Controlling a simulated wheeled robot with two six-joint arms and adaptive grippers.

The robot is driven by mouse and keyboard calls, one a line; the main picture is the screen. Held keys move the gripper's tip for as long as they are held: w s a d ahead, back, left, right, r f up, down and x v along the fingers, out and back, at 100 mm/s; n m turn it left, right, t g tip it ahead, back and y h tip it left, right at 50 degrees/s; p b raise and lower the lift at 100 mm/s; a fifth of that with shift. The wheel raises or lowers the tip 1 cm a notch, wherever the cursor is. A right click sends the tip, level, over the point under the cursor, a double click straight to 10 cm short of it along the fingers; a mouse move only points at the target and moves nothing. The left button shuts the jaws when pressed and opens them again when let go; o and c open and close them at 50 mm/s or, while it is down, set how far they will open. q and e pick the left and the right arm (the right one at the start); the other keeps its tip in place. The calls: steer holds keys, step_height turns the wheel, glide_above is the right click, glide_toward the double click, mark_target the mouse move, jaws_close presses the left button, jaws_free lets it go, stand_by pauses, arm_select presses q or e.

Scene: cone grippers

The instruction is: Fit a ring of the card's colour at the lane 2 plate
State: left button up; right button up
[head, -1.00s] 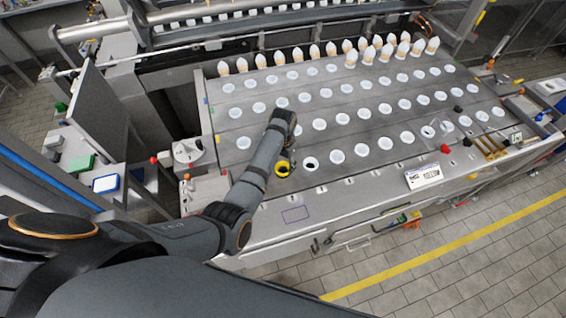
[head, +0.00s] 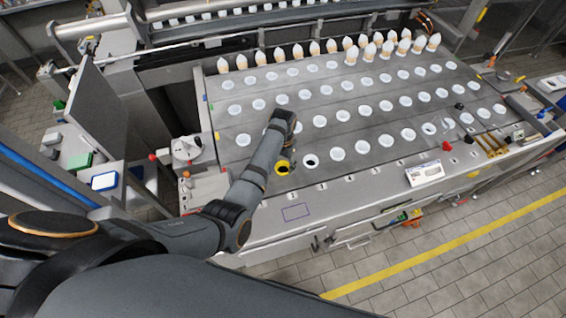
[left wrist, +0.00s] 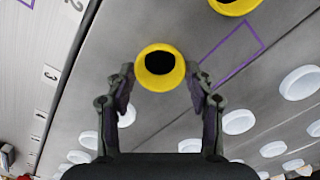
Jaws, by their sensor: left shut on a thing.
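My left gripper (head: 285,155) is over the front row of the grey machine bed. In the left wrist view its two fingers (left wrist: 159,72) are shut on a yellow ring (left wrist: 158,85) with a dark opening. A yellow ring also shows at the gripper's end in the head view (head: 277,171). A second yellow ring (left wrist: 236,7) is cut by the top edge of the wrist view. The card (head: 424,173) stands at the front right; its word is not readable now. A label strip with the number 2 (left wrist: 76,5) runs along the left. My right gripper is not in view.
Rows of white round rings (head: 320,121) fill the bed (head: 240,180). One with a dark opening (head: 311,161) is just right of the gripper. Several pale cones (head: 296,54) stand at the back. An empty purple outline (head: 296,212) marks the front ledge.

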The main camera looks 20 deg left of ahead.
arm_select(q)
steer(key=shift+f, duration=0.4)
steer(key=o, duration=0.9)
steer(key=shift+o, duration=0.2)
step_height(320, 180, up, 12)
stand_by(0.3)
